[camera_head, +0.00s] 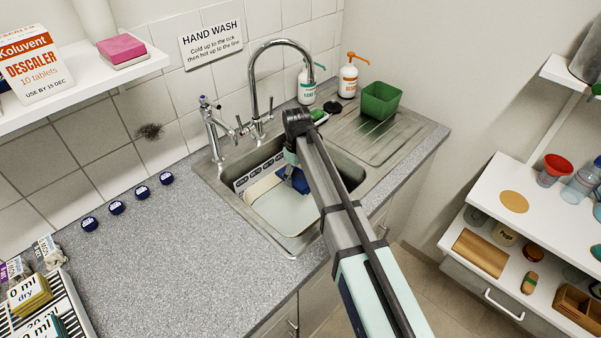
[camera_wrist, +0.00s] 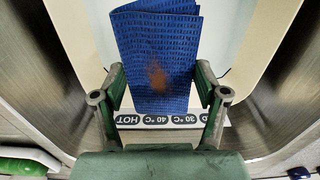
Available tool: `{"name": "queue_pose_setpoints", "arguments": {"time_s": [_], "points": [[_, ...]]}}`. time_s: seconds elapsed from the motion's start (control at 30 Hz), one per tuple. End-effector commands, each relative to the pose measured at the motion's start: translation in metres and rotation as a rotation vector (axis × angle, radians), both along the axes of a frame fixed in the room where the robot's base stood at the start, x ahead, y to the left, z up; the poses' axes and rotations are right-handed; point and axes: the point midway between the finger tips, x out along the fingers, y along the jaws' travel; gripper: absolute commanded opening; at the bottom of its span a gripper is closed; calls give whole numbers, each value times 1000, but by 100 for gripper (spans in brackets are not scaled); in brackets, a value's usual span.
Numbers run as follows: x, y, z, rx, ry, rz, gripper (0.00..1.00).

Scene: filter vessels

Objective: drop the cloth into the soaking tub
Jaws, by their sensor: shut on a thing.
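My gripper (camera_wrist: 160,84) is shut on a blue cloth (camera_wrist: 155,40) with a rusty brown stain. The folded cloth sticks out beyond the fingertips. In the head view the cloth (camera_head: 298,181) shows beside the end of my arm, which hides most of my gripper. The soaking tub (camera_head: 262,188) is a pale basin with a cream rim inside the metal sink. In the wrist view its cream rim (camera_wrist: 75,36) lies on both sides of the cloth. The cloth is over the tub; I cannot tell whether it touches the inside.
A strip with temperature labels (camera_wrist: 160,121) lies along the tub's side. A chrome tap (camera_head: 255,95) arches behind the sink. A green container (camera_head: 380,101) stands on the drainer, near two pump bottles (camera_head: 348,78).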

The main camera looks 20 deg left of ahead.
Motion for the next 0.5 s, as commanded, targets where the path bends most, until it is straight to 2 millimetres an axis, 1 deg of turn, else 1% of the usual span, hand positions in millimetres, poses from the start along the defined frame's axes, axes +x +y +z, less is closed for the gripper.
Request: {"name": "queue_pose_setpoints", "arguments": {"time_s": [0.03,0.3,0.5], "points": [[0,0,-9,-1,0,-1,57],[0,0,-37,-1,0,-2,57],[0,0,-45,0,0,-2,57]]}}
